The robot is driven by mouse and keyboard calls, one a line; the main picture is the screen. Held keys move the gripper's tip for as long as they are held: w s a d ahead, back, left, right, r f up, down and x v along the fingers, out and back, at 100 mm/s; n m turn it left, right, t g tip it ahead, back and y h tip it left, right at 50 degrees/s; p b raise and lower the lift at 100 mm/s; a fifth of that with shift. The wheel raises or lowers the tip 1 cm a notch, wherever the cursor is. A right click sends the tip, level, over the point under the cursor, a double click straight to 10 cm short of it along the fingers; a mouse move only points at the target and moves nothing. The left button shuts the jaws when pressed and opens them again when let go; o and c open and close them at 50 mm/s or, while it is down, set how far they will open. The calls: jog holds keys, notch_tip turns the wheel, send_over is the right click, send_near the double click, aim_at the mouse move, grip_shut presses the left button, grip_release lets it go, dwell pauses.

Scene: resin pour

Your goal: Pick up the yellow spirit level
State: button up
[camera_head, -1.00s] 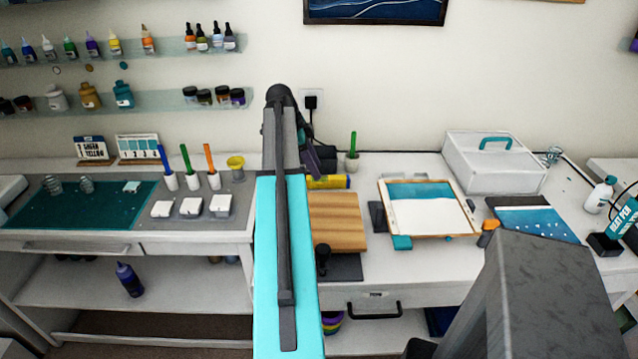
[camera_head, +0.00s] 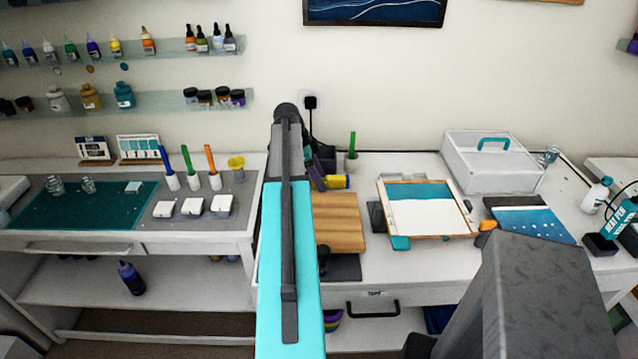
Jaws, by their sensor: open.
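The yellow spirit level (camera_head: 338,181) lies on the white bench at the back, just behind the wooden board. Only its right end shows; my arm and gripper hide the rest. My gripper (camera_head: 318,178) is at the far end of my arm, over or beside the left part of the level. It is open, and its fingers are mostly hidden by the arm. I cannot tell whether the fingers touch the level or straddle it.
A wooden board (camera_head: 340,222) lies in front of the level. A white cup with a green stick (camera_head: 351,163) stands behind it to the right. A framed panel (camera_head: 430,218) and a white box (camera_head: 492,165) are further right. A power plug (camera_head: 311,102) is on the wall behind.

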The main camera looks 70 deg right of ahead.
grip_shut()
jog(key=shift+r, duration=0.15)
dwell(0.4)
jog(key=shift+r+b, duration=1.25)
jog(key=shift+r, duration=3.65)
